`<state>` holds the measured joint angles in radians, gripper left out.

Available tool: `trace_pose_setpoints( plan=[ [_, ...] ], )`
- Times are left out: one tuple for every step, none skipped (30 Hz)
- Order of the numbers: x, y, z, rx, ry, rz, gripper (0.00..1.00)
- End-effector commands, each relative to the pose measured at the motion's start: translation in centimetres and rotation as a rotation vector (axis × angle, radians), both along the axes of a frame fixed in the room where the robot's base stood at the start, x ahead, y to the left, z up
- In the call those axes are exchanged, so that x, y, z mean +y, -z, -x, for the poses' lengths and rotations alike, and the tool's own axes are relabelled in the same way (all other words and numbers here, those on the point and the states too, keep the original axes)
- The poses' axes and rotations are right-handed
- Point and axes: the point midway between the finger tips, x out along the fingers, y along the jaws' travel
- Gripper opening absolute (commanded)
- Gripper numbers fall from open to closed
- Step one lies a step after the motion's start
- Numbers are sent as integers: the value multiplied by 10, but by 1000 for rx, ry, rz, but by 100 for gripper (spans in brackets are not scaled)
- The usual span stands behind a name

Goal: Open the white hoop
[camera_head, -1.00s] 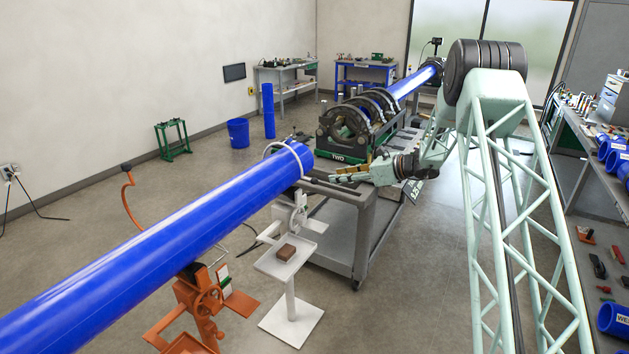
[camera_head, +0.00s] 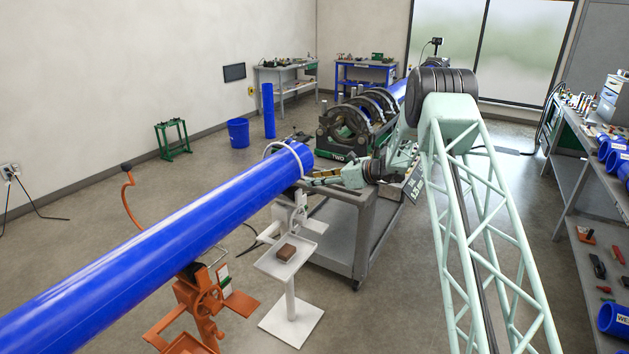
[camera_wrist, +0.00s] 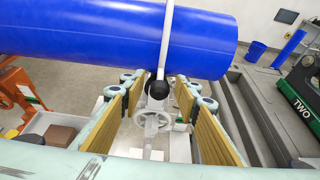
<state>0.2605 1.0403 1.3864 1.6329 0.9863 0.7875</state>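The white hoop (camera_head: 268,150) goes around the blue pipe (camera_head: 170,235) near the pipe's right end. In the wrist view the hoop (camera_wrist: 166,38) runs down across the pipe (camera_wrist: 90,40) to a black ball knob (camera_wrist: 157,89). Below the knob is a white handwheel (camera_wrist: 152,122) on the white stand (camera_head: 291,290). My gripper (camera_head: 308,180) is beside the pipe end, at the hoop. In the wrist view my gripper (camera_wrist: 157,98) is open, with tan-padded fingers on either side of the knob. A gap shows between each finger and the knob.
A brown block (camera_head: 287,252) lies on the stand's tray. An orange pipe stand (camera_head: 200,300) is to the left. The grey cart (camera_head: 345,235) is close beside my gripper, and a fusion machine (camera_head: 350,125) labelled TWO stands behind it.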

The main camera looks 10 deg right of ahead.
Motion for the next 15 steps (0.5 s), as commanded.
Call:
trace_pose_setpoints(
  plan=[
    [2,1,-2,0,0,0,30],
    [3,1,-3,0,0,0,30],
    [4,2,-3,0,0,0,30],
    [4,2,-4,0,1,0,30],
    [5,2,-4,0,1,0,30],
    [5,2,-4,0,1,0,30],
    [5,2,-5,0,1,0,30],
    [5,3,-5,0,1,0,30],
    [5,3,-5,0,1,0,30],
    [5,3,-5,0,1,0,30],
    [5,3,-5,0,1,0,30],
    [5,3,-5,0,1,0,30],
    [5,3,-5,0,1,0,30],
    [5,3,-5,0,1,0,30],
    [5,3,-5,0,1,0,28]
  ],
)
